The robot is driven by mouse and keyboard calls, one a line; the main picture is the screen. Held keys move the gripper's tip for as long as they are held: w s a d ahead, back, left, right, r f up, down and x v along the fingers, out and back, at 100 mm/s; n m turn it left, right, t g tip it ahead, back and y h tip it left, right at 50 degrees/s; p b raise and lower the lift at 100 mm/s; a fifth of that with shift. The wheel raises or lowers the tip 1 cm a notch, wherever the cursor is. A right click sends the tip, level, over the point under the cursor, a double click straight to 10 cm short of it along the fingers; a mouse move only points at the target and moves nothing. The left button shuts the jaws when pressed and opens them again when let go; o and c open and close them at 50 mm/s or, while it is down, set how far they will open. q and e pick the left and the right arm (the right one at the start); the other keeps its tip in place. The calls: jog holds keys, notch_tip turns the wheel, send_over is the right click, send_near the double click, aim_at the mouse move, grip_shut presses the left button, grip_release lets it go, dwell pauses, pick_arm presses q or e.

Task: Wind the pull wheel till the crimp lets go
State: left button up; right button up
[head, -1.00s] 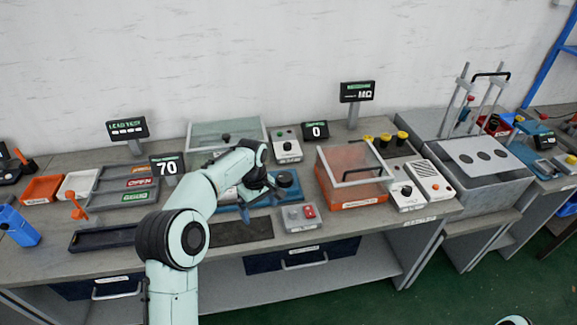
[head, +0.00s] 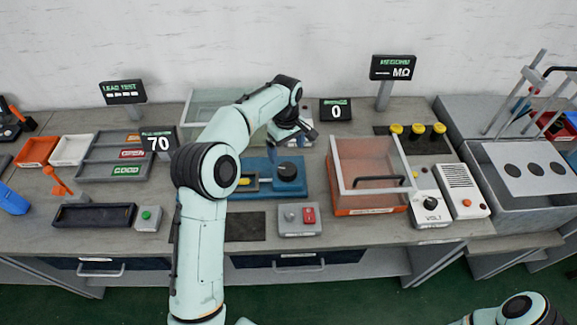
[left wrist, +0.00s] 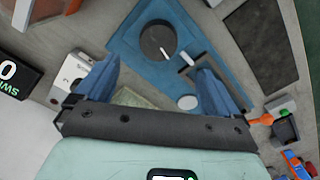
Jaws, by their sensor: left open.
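The pull wheel (head: 289,171) is a dark round knob on a blue base (head: 300,188) in the middle of the bench. It also shows in the left wrist view (left wrist: 158,42), with a pale mark on its top. A small yellow part (head: 250,183) shows on the base left of the wheel, partly behind my arm. I cannot make out a crimp. My left gripper (head: 304,134) is above and behind the wheel, apart from it. In the left wrist view its blue fingers (left wrist: 158,78) are wide apart and empty. My right gripper is out of view.
A display (head: 159,143) left of my arm reads 70. A box with a red and a grey button (head: 299,219) stands in front of the base. A clear-lidded orange box (head: 370,205) stands close on the right. A dark mat (head: 245,227) lies at the front.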

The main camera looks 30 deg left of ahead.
aim_at(287, 168)
pick_arm(q)
notch_tip(287, 168, down, 10)
jog(key=shift+w+f+b, duration=0.1)
jog(key=shift+w+b, duration=0.05)
jog(key=shift+b, duration=0.2)
jog(key=c, duration=1)
